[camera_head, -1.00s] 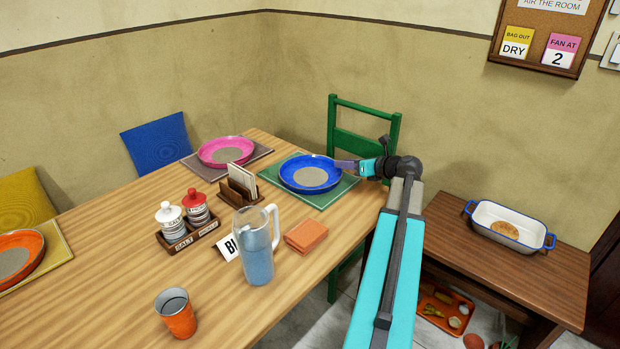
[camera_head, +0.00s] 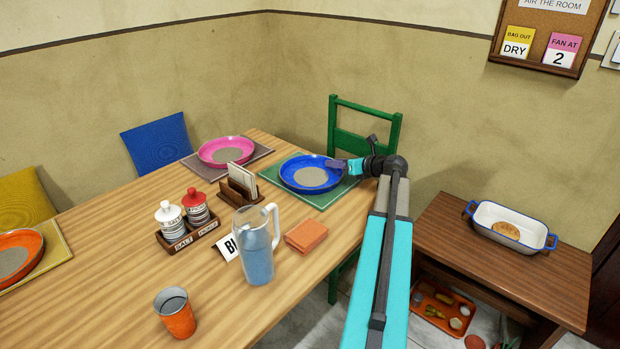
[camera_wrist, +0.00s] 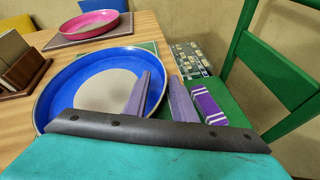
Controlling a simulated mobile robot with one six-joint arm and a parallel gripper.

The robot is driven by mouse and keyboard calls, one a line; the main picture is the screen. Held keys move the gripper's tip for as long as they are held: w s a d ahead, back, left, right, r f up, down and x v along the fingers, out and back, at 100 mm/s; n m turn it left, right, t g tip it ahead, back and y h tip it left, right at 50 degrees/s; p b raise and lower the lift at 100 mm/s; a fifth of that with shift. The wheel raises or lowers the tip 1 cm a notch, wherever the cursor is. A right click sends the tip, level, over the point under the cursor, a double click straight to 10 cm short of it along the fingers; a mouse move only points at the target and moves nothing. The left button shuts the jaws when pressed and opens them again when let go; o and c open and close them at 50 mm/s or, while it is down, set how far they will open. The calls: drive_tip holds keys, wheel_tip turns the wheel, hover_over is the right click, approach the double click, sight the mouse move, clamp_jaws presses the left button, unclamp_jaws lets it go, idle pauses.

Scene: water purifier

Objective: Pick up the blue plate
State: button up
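The blue plate (camera_head: 311,178) has a grey-beige centre and sits on a green placemat (camera_head: 331,196) near the table's far right edge. In the wrist view, the blue plate (camera_wrist: 75,78) fills the left middle. My gripper (camera_head: 336,164) is at the plate's right rim. In the wrist view, my gripper (camera_wrist: 161,78) has its two purple fingers apart, the left one over the plate's inside and the right one outside the rim. The rim runs between them. I cannot tell whether either finger touches the plate.
A green chair (camera_head: 362,130) stands close behind my gripper. A pink plate (camera_head: 226,151) and a wooden napkin holder (camera_head: 238,190) are left of the blue plate.

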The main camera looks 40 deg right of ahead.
idle(0.3)
clamp_jaws()
idle(0.5)
drive_tip(key=shift+r, duration=0.9)
wheel_tip(320, 180, up, 2)
drive_tip(key=shift+p, duration=0.4)
drive_tip(key=s+a, duration=0.2)
drive_tip(key=s, duration=0.2)
drive_tip(key=s+a, duration=0.2)
drive_tip(key=s, duration=0.2)
drive_tip(key=s+a+r+p, duration=0.1)
drive_tip(key=s+a, duration=0.1)
drive_tip(key=s, duration=0.2)
drive_tip(key=shift+s+a, duration=0.25)
drive_tip(key=shift+a, duration=0.1)
drive_tip(key=shift+s+a+r, duration=0.15)
drive_tip(key=shift+s+a, duration=0.25)
drive_tip(key=shift+s, duration=0.4)
